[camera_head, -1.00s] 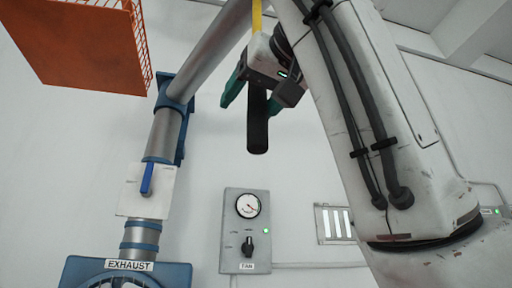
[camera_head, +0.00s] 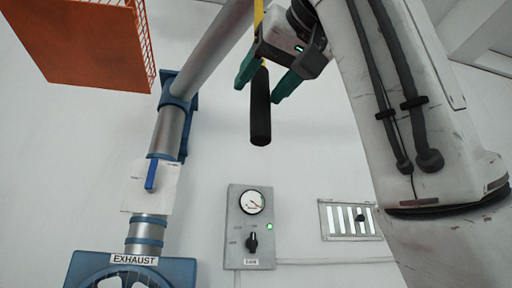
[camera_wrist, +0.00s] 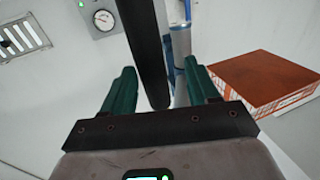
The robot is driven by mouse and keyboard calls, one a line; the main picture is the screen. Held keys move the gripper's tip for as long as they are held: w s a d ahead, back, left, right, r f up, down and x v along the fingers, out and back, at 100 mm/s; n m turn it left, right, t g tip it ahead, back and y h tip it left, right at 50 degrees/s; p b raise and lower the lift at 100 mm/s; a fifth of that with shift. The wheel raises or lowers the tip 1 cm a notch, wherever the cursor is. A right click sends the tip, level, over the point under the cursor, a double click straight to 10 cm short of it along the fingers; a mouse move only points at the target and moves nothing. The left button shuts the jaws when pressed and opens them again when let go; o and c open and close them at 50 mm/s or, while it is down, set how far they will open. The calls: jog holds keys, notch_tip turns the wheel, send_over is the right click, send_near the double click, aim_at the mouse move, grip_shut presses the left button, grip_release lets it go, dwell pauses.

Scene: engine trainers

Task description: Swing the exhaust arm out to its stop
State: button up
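The exhaust arm is a grey pipe (camera_head: 212,50) that slants up and right from a blue joint (camera_head: 175,92) on the upright duct. A black handle (camera_head: 260,118) hangs below a yellow strip (camera_head: 258,14) near the top; the strip's upper end is out of view. My gripper (camera_head: 258,93) is open at the handle, with one teal finger on either side. In the wrist view the handle (camera_wrist: 148,45) runs between the spread fingers of my gripper (camera_wrist: 160,73), with gaps visible on both sides. Contact with the handle does not show.
An orange box with mesh (camera_head: 85,48) is at the upper left. The duct has a blue lever (camera_head: 151,174) and a blue EXHAUST housing (camera_head: 88,268). A fan panel (camera_head: 236,250) with gauge and a vent (camera_head: 348,219) are on the wall. Space around the handle looks clear.

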jog(key=b+v, duration=0.2)
jog(key=v, duration=0.5)
jog(key=shift+s+d, duration=0.15)
jog(key=shift+s, duration=0.15)
